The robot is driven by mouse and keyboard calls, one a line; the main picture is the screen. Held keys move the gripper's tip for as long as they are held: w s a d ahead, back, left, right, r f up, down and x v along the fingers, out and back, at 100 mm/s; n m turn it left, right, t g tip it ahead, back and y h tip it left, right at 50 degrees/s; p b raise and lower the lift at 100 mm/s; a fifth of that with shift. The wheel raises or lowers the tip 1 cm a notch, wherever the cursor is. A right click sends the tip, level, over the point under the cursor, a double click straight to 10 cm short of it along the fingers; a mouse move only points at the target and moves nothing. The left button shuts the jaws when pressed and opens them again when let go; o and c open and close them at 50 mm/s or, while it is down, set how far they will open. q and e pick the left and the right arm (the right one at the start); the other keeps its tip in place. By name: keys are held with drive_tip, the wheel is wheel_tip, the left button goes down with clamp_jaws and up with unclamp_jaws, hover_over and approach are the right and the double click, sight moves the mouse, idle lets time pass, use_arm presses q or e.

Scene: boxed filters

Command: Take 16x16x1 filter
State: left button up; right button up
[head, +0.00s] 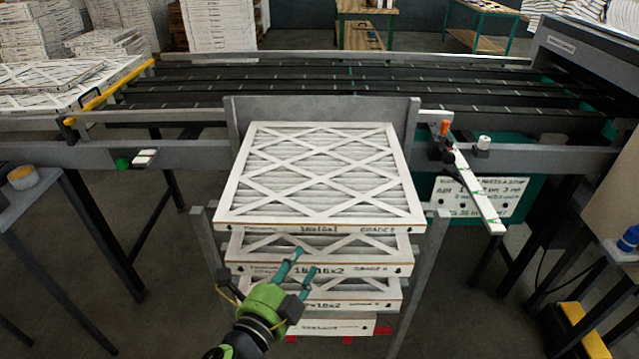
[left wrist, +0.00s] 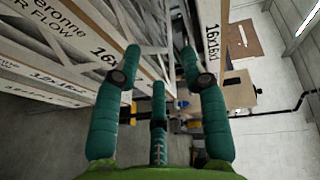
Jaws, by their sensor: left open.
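The top filter (head: 320,175) is a white-framed pleated panel with a lattice face, lying on a stack in a grey metal rack. Its front label is small and seems to read 16x16x1. Below it, a second filter (head: 345,268) is marked 16x16x2, with further filters under that. My left gripper (head: 304,262) is open and empty in front of the second filter's front edge, below the top filter. In the left wrist view its teal fingers (left wrist: 160,65) are spread, with printed filter edges (left wrist: 75,50) on the left and another labelled edge (left wrist: 212,40) on the right. Contact cannot be told.
The rack's grey post (head: 415,270) stands at the stack's right. A conveyor (head: 330,85) runs behind. More filters (head: 60,75) lie at the back left. Floor is open left of the rack.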

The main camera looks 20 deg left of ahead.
sight(324, 231)
use_arm(q)
drive_tip(key=w+d+r, duration=0.1)
drive_tip(key=w+d+r+m+h+p, duration=0.1)
drive_tip(key=w+r, duration=0.1)
drive_tip(key=w+d+r+m+t+p, duration=0.1)
drive_tip(key=w, duration=0.1)
drive_tip(key=shift+r, duration=0.2)
drive_tip(key=shift+w+d+r+p, duration=0.1)
drive_tip(key=shift+w+d+p, duration=0.1)
drive_tip(key=shift+w, duration=0.25)
drive_tip(key=shift+w+d+r+p, duration=0.1)
drive_tip(key=shift+w+p, duration=0.05)
drive_tip(key=shift+w, duration=0.3)
drive_tip(key=w, duration=0.1)
drive_tip(key=w+p, duration=0.1)
drive_tip(key=w, duration=0.1)
drive_tip(key=shift+w+d, duration=0.25)
drive_tip(key=shift+d, duration=0.1)
drive_tip(key=shift+w+d+f, duration=0.1)
drive_tip(key=shift+w+f, duration=0.05)
drive_tip(key=shift+w, duration=0.25)
use_arm(e)
drive_tip(key=r, duration=0.2)
drive_tip(key=d+r, duration=0.1)
drive_tip(key=shift+d+r, duration=0.15)
drive_tip(key=shift+r, duration=0.2)
use_arm(q)
drive_tip(key=shift+s, duration=0.1)
clamp_jaws()
